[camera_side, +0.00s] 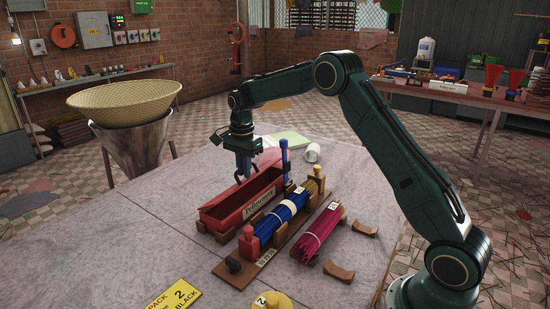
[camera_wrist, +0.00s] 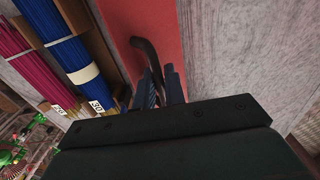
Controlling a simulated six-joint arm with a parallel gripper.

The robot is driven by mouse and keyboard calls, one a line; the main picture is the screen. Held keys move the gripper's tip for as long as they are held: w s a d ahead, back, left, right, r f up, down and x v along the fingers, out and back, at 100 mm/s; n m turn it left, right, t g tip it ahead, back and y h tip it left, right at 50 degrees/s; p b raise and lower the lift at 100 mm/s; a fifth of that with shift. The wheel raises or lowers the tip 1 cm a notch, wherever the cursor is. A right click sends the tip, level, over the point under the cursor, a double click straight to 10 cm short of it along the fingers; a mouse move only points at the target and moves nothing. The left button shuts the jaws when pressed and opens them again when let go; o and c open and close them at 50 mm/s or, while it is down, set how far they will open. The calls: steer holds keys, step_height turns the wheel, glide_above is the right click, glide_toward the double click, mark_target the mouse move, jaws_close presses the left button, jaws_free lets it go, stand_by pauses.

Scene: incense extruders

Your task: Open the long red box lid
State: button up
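The long red box (camera_side: 228,211) stands on the table in the side view, with a pale label on its long front side. Its red top, the lid (camera_wrist: 150,18), fills the upper middle of the wrist view. A dark curved handle (camera_wrist: 146,52) rises from the lid and runs down to my fingers. My gripper (camera_side: 244,172) points down over the box in the side view. In the wrist view my gripper (camera_wrist: 162,86) has its two fingers close together at the handle, with a narrow gap. I cannot tell whether they grip it.
A rack with a blue incense bundle (camera_side: 280,216) stands close in front of the box. A magenta bundle (camera_side: 322,224) lies to its right. A blue post (camera_side: 284,158) and a white cup (camera_side: 312,152) stand behind. The table's left part is clear.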

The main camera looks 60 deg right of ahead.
steer(key=shift+w+r, duration=0.25)
steer(key=shift+w, duration=0.55)
stand_by(0.4)
